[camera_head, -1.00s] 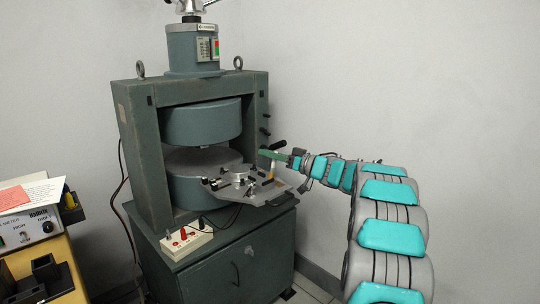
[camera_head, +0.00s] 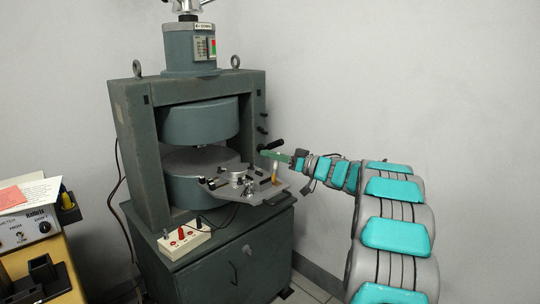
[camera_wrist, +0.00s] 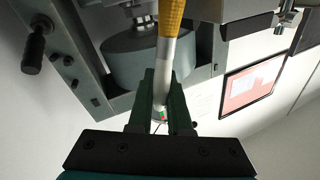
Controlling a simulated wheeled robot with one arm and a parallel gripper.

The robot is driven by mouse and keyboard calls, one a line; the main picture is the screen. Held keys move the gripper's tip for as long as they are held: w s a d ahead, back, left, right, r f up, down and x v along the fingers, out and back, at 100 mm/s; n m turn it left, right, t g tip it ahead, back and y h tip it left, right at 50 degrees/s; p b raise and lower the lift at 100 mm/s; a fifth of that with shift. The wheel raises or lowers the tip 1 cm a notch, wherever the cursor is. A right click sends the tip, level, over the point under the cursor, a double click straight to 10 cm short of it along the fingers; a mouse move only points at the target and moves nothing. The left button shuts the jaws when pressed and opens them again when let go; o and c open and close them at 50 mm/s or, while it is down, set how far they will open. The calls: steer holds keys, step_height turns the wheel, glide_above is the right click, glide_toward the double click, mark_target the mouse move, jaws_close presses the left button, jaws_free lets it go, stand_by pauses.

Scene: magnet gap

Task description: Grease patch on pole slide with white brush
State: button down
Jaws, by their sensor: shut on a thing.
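My gripper (camera_head: 272,155) reaches in from the right, and its dark green fingers (camera_wrist: 162,95) are shut on a slim brush (camera_wrist: 164,68). The brush is white where I grip it and yellow-orange (camera_wrist: 172,18) further along. In the head view the brush (camera_head: 275,172) hangs roughly upright below the fingers, at the right side of the grey slide plate (camera_head: 262,197). I cannot tell whether its lower end touches the plate. The plate juts out in front of the press's lower pole (camera_head: 190,190). No grease patch can be made out.
A green press frame (camera_head: 132,150) with an upper pole (camera_head: 200,120) stands on a cabinet (camera_head: 240,262). Small fittings crowd the plate, and a black-knobbed lever (camera_head: 272,145) is close by my fingers. A switch box (camera_head: 185,238) sits in front. Wall space at right is free.

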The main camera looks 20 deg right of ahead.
steer(key=shift+s, duration=0.1)
steer(key=shift+s+d, duration=0.2)
steer(key=shift+s, duration=0.3)
steer(key=shift+s+d, duration=0.2)
steer(key=shift+s, duration=0.25)
steer(key=shift+w, duration=0.15)
steer(key=shift+w+a, duration=0.35)
steer(key=shift+w, duration=0.55)
step_height(320, 180, up, 7)
stand_by(0.7)
steer(key=shift+s, duration=0.15)
